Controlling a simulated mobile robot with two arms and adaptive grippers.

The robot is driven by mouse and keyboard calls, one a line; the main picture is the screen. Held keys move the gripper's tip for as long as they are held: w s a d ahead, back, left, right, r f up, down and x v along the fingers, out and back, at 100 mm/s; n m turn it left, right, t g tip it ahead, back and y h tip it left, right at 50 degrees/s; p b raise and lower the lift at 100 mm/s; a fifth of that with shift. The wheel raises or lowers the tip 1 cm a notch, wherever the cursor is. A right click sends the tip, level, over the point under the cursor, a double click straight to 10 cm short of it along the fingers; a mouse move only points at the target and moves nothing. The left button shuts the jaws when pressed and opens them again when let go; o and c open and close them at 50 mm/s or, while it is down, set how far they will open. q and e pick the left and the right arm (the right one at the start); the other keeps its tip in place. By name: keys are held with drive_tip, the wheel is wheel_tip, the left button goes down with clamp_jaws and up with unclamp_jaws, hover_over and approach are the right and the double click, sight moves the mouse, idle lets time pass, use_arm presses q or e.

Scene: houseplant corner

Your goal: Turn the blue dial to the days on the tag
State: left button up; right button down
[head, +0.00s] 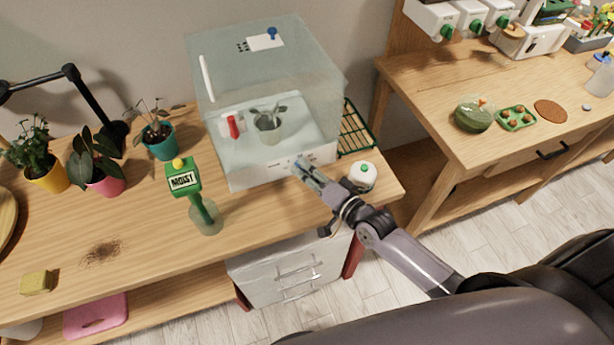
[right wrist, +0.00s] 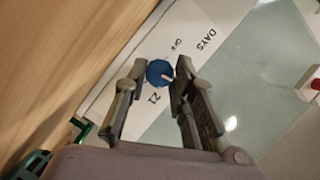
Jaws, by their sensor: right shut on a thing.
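The blue dial (right wrist: 158,73) sits on the white front panel (right wrist: 128,88) of a clear propagation case (head: 265,85). In the right wrist view its pale pointer mark faces the lower right. Printing beside it reads "DAYS", with small marks that look like "OFF" and "21". My right gripper (right wrist: 160,68) has its fingertips on either side of the dial, shut on it. In the head view the right gripper (head: 302,168) is at the case's front and hides the dial. A white tag (head: 266,42) lies on the case top by a blue knob; its writing is unreadable. My left gripper is out of view.
A green "MOIST" meter (head: 184,178) and potted plants stand left.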

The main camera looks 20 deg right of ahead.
drive_tip(key=shift+f+m+t+y+b, duration=0.15)
drive_tip(key=shift+m+t+y+b, duration=0.15)
drive_tip(key=shift+m+b, duration=0.55)
drive_tip(key=c, duration=1.3)
unclamp_jaws()
drive_tip(key=shift+c, duration=0.2)
drive_tip(key=shift+s+d, duration=0.25)
drive_tip(key=shift+s, duration=0.25)
drive_tip(key=v, duration=1.1)
